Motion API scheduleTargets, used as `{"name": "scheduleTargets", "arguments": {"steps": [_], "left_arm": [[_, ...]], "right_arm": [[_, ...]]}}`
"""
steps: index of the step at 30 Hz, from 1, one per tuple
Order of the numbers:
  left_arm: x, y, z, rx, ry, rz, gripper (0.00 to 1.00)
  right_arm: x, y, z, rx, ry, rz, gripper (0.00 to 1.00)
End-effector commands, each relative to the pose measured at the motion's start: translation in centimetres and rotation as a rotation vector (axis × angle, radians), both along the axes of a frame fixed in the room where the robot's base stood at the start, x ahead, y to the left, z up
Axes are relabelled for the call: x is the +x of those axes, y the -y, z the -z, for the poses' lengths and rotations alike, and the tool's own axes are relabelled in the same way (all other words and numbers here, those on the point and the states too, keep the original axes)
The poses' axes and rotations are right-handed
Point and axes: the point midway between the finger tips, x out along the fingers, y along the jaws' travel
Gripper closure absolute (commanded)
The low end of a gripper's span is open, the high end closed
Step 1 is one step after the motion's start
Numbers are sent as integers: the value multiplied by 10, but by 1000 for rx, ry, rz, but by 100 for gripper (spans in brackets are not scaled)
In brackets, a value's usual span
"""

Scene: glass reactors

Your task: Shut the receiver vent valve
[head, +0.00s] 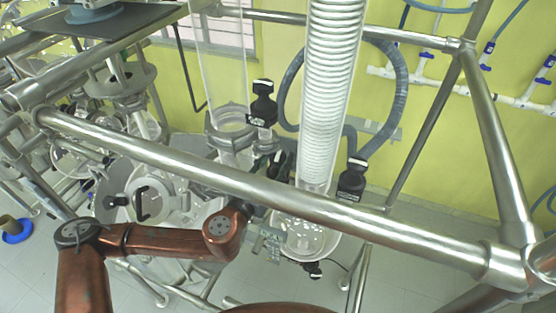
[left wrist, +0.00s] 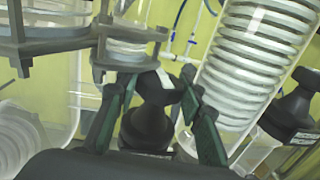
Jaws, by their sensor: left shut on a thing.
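A black valve handle (left wrist: 153,100) with a white mark near its top stands between the two green-padded fingers of my left gripper (left wrist: 158,122) in the left wrist view. The fingers flank it on both sides, shut on it. In the head view the black valve (head: 262,108) is between a clear glass column and the coil condenser. My left gripper (head: 280,163) shows only as dark fingers just below it, partly hidden behind the steel rail. I cannot read a label naming the vent valve, nor tell the handle's turn. My right gripper is not in view.
The coil condenser (head: 330,90) is close right of the gripper, the glass column (head: 222,75) close left. Another black valve (head: 352,180) is right of the condenser. A grey hose (head: 400,95) loops behind.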

Motion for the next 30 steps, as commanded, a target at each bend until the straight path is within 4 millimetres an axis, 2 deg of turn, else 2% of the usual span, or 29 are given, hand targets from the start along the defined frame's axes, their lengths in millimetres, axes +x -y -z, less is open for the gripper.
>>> {"name": "scheduleTargets", "arguments": {"steps": [22,30], "left_arm": [[3,-1,3,0,3,507,86],[0,-1,0,0,0,580,87]], "right_arm": [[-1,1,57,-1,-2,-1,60],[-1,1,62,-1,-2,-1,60]]}}
